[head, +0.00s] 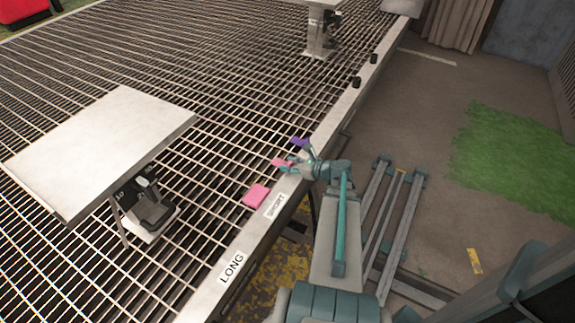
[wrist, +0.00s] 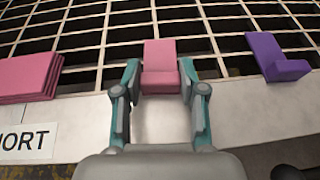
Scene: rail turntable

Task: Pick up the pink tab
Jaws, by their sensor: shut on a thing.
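A pink L-shaped tab (wrist: 160,54) is between the two teal fingers of my gripper (wrist: 160,76) in the wrist view, and the fingers are closed on its sides. In the head view the same pink tab (head: 282,162) shows just left of my gripper (head: 297,164), at the table's metal edge strip. I cannot tell whether the tab touches the strip or is slightly above it. A stack of flat pink pieces (wrist: 28,76) lies to the left, apart from the gripper; it also shows in the head view (head: 256,195).
A purple L-shaped tab (wrist: 275,58) lies right of the gripper on the edge strip. Labels reading SHORT (head: 275,204) and LONG (head: 232,267) are on the strip. A raised grey plate (head: 100,150) stands on the slatted grid table to the left.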

